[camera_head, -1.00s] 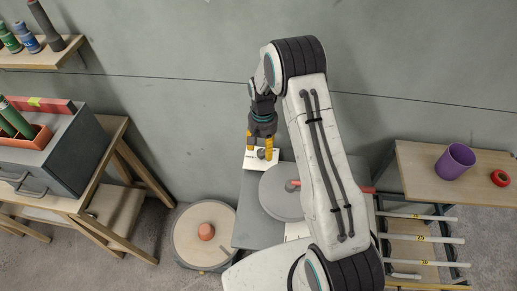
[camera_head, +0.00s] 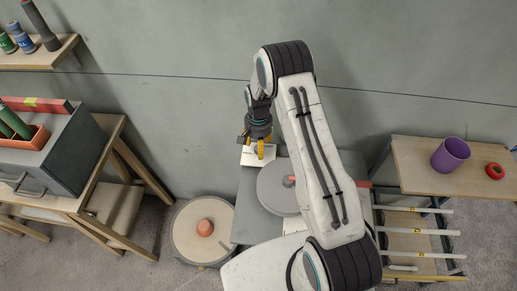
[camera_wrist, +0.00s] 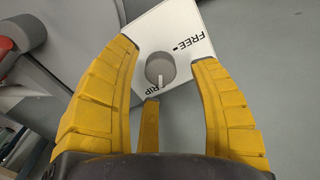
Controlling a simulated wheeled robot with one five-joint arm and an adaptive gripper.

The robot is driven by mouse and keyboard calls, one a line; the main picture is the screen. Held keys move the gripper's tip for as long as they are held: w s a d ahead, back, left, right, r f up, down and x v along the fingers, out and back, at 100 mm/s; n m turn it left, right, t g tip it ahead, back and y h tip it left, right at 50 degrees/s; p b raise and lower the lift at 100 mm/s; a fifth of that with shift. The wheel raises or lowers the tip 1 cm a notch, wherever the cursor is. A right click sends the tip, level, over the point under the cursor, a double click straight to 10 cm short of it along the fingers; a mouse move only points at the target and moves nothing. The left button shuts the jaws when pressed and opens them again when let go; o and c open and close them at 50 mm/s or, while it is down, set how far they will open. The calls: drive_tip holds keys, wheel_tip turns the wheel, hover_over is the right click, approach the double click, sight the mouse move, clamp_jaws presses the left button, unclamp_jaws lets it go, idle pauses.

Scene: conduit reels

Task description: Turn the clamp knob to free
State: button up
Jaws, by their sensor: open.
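The clamp knob (camera_wrist: 160,68) is a small grey round knob with a white pointer mark, on a white plate (camera_wrist: 182,28) lettered "FREE" and, partly hidden, "RIP". Its mark points down in the wrist view, towards the "RIP" lettering and away from "FREE". My gripper (camera_wrist: 166,56) is open, with its yellow fingers on either side of the knob and visible gaps between. A third yellow finger shows below the knob. In the head view my gripper (camera_head: 261,150) points down over the white plate (camera_head: 252,159), and the knob is hidden there.
A grey reel disc (camera_head: 277,188) with a red part lies close by, partly behind my arm. A round reel (camera_head: 187,239) stands on the floor. A shelf with a purple cup (camera_head: 450,155) is right; a bench with a grey box (camera_head: 58,150) is left.

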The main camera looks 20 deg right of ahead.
drive_tip(key=shift+f, duration=1.55)
clamp_jaws()
